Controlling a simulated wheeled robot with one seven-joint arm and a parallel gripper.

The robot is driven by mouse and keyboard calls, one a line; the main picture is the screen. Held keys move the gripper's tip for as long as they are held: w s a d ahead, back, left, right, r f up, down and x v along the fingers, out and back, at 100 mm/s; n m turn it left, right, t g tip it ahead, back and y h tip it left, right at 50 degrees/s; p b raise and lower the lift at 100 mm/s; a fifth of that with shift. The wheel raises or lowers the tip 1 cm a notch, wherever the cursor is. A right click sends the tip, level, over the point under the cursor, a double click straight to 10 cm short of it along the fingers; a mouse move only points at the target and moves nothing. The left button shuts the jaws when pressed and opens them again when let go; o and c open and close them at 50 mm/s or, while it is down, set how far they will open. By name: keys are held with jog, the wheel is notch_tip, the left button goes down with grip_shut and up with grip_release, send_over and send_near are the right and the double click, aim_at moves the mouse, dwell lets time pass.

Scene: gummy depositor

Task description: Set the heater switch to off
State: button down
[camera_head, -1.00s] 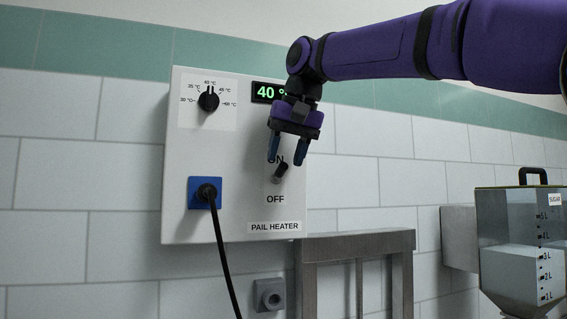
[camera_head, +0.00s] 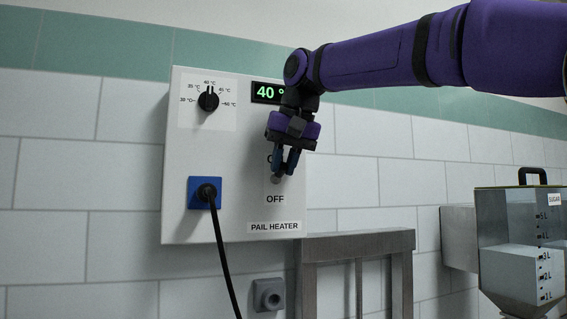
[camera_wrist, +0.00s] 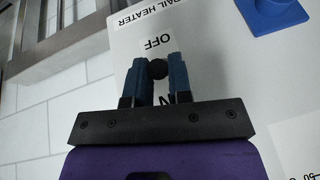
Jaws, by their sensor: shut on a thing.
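The pail heater box (camera_head: 235,218) is a white panel on the tiled wall. Its toggle switch (camera_head: 277,178) sits between the ON and OFF labels, with OFF (camera_head: 275,199) clear below it. My gripper (camera_head: 284,170) is in front of the switch and shut on its lever, covering most of it and part of the ON label. In the wrist view the dark round switch end (camera_wrist: 157,69) shows between the two blue fingertips, with the OFF label (camera_wrist: 158,43) just beyond. The display (camera_head: 268,92) reads 40 in green and is partly hidden by my arm.
A temperature dial (camera_head: 208,101) is at the panel's upper left. A blue socket (camera_head: 205,193) with a black cable hangs at lower left. A metal frame (camera_head: 355,241) stands below right, and a clear sugar hopper (camera_head: 520,215) is at the far right.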

jog(key=shift+s, duration=0.1)
jog(key=shift+s+d+f+n+t+y, duration=0.15)
jog(key=shift+f+t+y, duration=0.5)
jog(key=shift+t, duration=0.9)
jog(key=shift+s+a+f+n+t+y, duration=0.1)
jog(key=shift+f+t+y, duration=0.3)
jog(key=shift+f+t, duration=0.75)
jog(key=shift+s+d+f+n+t+y, duration=0.15)
jog(key=shift+f+t+y, duration=0.35)
jog(key=shift+t, duration=1.4)
jog(key=shift+w+a, duration=0.1)
jog(key=c, duration=1)
grip_release()
jog(key=shift+c, duration=0.2)
jog(key=shift+r, duration=0.1)
